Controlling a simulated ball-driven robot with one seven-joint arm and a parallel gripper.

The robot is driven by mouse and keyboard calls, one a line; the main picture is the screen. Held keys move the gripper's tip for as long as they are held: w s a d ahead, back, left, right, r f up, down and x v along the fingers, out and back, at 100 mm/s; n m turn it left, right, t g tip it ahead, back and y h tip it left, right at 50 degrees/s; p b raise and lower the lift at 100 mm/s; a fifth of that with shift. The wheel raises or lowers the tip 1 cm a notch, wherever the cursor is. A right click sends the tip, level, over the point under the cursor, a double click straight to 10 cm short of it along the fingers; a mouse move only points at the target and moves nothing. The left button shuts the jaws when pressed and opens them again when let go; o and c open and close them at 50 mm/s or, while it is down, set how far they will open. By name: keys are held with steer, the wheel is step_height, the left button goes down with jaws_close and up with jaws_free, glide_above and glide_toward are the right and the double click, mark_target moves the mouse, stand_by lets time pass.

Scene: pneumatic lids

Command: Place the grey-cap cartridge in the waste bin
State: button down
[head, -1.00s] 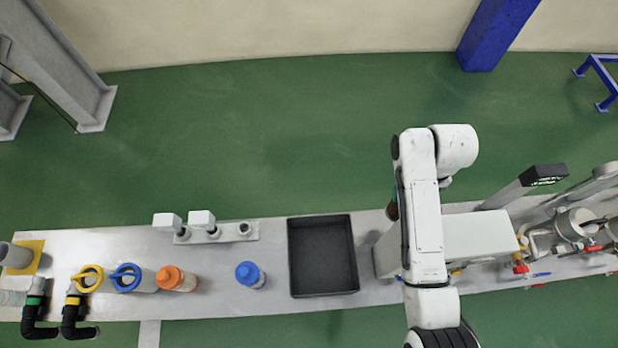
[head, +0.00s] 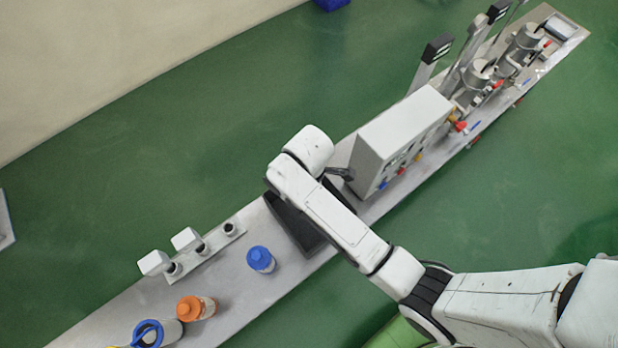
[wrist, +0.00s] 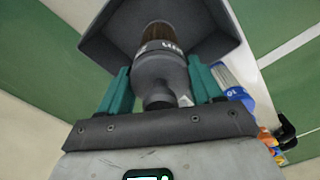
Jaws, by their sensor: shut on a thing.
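The grey-cap cartridge (wrist: 160,66) shows in the wrist view, with a dark grey cap and a brown see-through body. My gripper (wrist: 160,88), with teal fingers, is shut on its cap end. The cartridge's far end points into the dark waste bin, whose wall (wrist: 98,40) rises around it in the wrist view. I cannot tell how far above the bin floor it is. In the head view the bin (head: 287,218) is a black open box on the bench, partly covered by my arm. My gripper and the cartridge are hidden there behind my arm.
A blue-cap bottle (head: 260,260) stands left of the bin, with an orange-cap bottle (head: 195,308) and a blue-ringed jar (head: 158,333) further on. A rack with white-headed fittings (head: 200,252) lies behind them. A grey box (head: 400,135) stands to the right.

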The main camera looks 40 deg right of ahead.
steer(key=shift+w+d+f, duration=0.1)
steer(key=shift+f, duration=3.05)
steer(key=shift+c, duration=0.8)
jaws_free()
step_height(320, 180, up, 12)
steer(key=shift+r+p, duration=0.15)
steer(key=shift+p, duration=0.2)
